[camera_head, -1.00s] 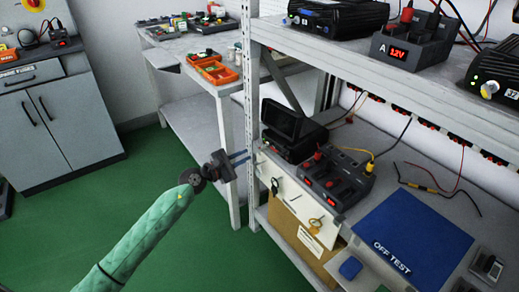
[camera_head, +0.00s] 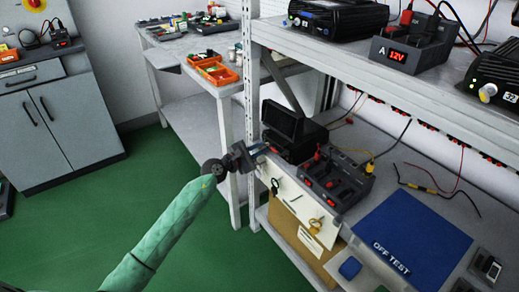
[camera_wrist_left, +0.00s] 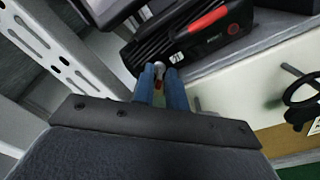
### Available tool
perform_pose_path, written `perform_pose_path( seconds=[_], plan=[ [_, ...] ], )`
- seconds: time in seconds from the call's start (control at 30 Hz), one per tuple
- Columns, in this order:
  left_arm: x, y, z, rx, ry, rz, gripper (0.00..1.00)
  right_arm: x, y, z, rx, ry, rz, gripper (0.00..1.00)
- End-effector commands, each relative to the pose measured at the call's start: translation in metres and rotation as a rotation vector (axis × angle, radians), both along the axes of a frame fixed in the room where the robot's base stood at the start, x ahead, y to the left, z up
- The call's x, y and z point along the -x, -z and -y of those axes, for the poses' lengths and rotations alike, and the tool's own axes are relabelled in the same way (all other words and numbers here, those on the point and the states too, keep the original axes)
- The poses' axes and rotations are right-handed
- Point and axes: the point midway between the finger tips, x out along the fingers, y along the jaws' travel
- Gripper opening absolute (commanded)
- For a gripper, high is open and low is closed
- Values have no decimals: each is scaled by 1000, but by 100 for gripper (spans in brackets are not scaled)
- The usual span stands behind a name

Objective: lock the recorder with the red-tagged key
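The recorder is probably the black box with a raised screen (camera_head: 288,122) at the left end of the lower shelf. The wrist view shows a black unit with a red handle (camera_wrist_left: 200,40). My left gripper (camera_head: 262,149) is at its front left corner. In the wrist view its blue fingers (camera_wrist_left: 160,75) are close together, with a narrow gap. A small reddish piece (camera_wrist_left: 158,86) shows in the gap, and a round silver part (camera_wrist_left: 173,58) is at the tips. I cannot tell whether the fingers grip the reddish piece, or whether it is the key's tag. My right gripper is not in view.
A black key (camera_head: 275,186) and a brass-coloured key (camera_head: 316,224) hang on the pale panel below the shelf edge. A dark battery dock (camera_head: 337,184) and a blue OFF TEST mat (camera_head: 410,235) lie to the right. The rack post (camera_head: 251,90) stands close to my left gripper.

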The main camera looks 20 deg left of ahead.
Motion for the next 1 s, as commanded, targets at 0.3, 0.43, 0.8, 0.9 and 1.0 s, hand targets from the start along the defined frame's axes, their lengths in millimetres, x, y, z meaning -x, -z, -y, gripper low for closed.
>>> perform_pose_path(
  seconds=[0.3, 0.43, 0.8, 0.9, 1.0],
  plan=[
    [0, 0, 0, 2, 0, -1, 0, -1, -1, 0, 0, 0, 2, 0],
    [0, -1, 0, 14, 0, -10, 0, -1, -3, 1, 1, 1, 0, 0],
    [0, -4, -1, 179, 0, -127, 0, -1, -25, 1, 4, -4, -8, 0],
    [0, -5, -1, 252, 0, -178, 0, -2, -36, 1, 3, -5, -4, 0],
    [-1, -5, -2, 330, -1, -234, 0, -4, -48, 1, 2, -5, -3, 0]
  ],
)
